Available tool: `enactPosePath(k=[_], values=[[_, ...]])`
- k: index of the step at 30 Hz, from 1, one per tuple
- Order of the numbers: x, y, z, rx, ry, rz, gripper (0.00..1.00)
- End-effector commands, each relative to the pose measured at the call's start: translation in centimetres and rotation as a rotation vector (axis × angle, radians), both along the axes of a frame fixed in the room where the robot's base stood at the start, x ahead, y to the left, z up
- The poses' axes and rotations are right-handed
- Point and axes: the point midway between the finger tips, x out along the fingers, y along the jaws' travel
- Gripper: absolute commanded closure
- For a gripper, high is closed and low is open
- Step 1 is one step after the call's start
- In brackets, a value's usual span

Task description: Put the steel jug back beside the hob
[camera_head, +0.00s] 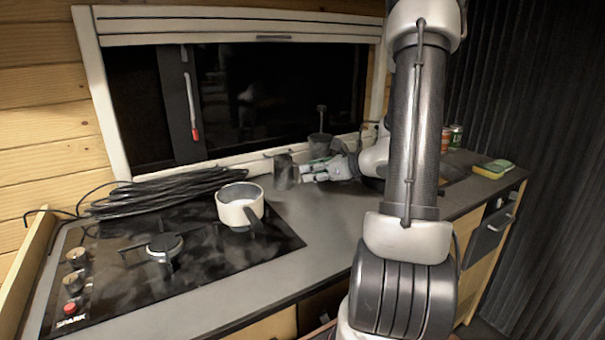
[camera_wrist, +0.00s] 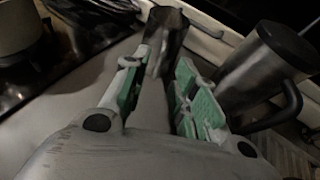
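The steel jug (camera_head: 283,172) stands upright on the grey worktop, just right of the hob's (camera_head: 190,262) back right corner and below the window. My gripper (camera_head: 305,173) points left at it, low over the worktop, its fingertips close to the jug's right side. In the wrist view the jug (camera_wrist: 168,30) shows ahead of and between the spread green-padded fingers (camera_wrist: 157,82). The fingers look open, with no clear contact on the jug. The jug's lower part is partly hidden by the fingers there.
A white pot (camera_head: 240,206) sits on the hob; a coiled black cable (camera_head: 160,192) lies behind it. A steel mug with a black handle (camera_wrist: 262,68) stands close to the fingers on the window side. A yellow-green sponge (camera_head: 493,169) and a can (camera_head: 455,136) are at right. The front worktop is clear.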

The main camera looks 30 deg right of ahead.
Motion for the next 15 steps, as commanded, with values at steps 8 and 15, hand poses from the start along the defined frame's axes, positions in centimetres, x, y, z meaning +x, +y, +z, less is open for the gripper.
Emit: enactPosePath(k=[8,15], values=[[-4.7,-2.1,2.1,-0.001,-0.001,-0.003,0.72],[-6.7,0.3,3.3,-0.086,0.0,0.116,0.72]])
